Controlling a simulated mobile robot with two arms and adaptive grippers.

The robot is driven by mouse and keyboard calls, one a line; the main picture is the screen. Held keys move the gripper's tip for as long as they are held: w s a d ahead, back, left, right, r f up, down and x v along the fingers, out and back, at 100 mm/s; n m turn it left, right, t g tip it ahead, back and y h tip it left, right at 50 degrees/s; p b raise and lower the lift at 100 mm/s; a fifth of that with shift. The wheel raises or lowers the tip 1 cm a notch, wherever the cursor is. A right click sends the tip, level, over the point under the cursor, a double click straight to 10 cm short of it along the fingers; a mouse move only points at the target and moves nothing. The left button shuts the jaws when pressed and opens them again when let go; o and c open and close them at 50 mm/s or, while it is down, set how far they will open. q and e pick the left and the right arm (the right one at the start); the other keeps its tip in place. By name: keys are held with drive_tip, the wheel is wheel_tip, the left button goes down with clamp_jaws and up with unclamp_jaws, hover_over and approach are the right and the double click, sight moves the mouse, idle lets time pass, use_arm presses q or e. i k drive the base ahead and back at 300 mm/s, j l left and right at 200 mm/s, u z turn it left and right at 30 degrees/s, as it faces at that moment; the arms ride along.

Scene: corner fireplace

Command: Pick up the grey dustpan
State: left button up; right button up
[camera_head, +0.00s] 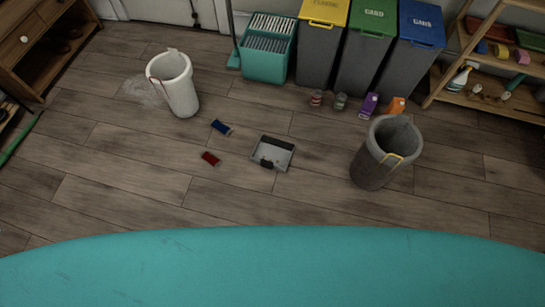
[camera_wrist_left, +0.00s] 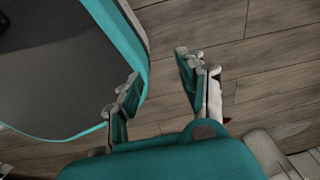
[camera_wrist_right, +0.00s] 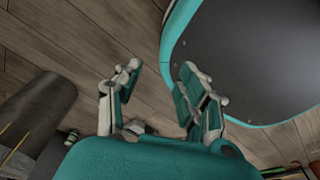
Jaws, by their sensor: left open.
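My left gripper (camera_wrist_left: 160,74) is open and empty in the left wrist view, over bare floor beside my base. My right gripper (camera_wrist_right: 160,72) is open in the right wrist view, with nothing clearly between its fingers. Neither gripper shows in the head view, and the dustpan is not visible in either wrist view. Both grippers are apart from it.
A small red object (camera_head: 210,158) and a blue one (camera_head: 221,127) lie left of the dustpan. A white bin (camera_head: 179,92) stands farther left, a dark grey bin (camera_head: 370,168) to the right. Behind are a teal crate (camera_head: 262,70), recycling bins and small containers. Floor in front is clear.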

sight(274, 149)
drive_tip(key=i+j, duration=0.65)
drive_tip(key=j, duration=0.2)
drive_tip(key=i+j+z, duration=0.1)
drive_tip(key=i+j, duration=0.25)
drive_tip(key=z, duration=0.4)
drive_tip(key=j+z, duration=0.15)
drive_tip(key=z, duration=0.6)
drive_tip(key=j+z, duration=0.15)
drive_tip(key=z, duration=0.25)
